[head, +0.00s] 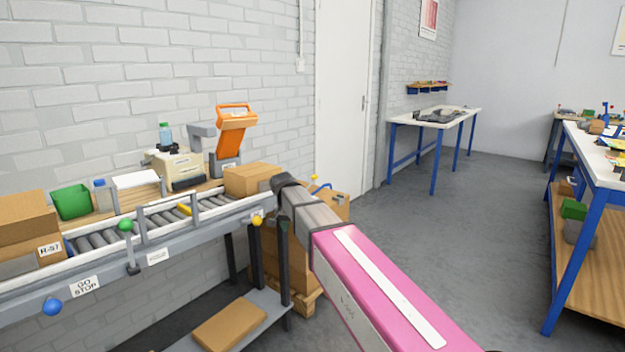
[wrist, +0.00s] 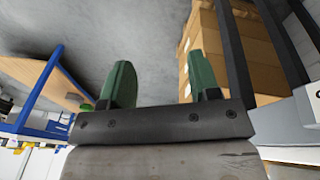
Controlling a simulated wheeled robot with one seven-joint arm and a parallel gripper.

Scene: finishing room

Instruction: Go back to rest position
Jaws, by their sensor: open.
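My pink and grey arm reaches from the lower right toward the right end of the roller conveyor (head: 165,232) in the head view. Its dark end is beside a cardboard box (head: 252,179) on the conveyor; whether they touch is unclear, and the fingers are hidden there. In the wrist view my gripper (wrist: 160,85) has its two green fingers spread apart with nothing between them. Grey floor shows behind the fingers.
Stacked cardboard boxes (wrist: 232,50) stand beyond the right finger in the wrist view. A blue-legged workbench (head: 585,170) stands at the right, and another table (head: 435,115) at the back. Open floor (head: 440,235) lies between the conveyor and the workbench.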

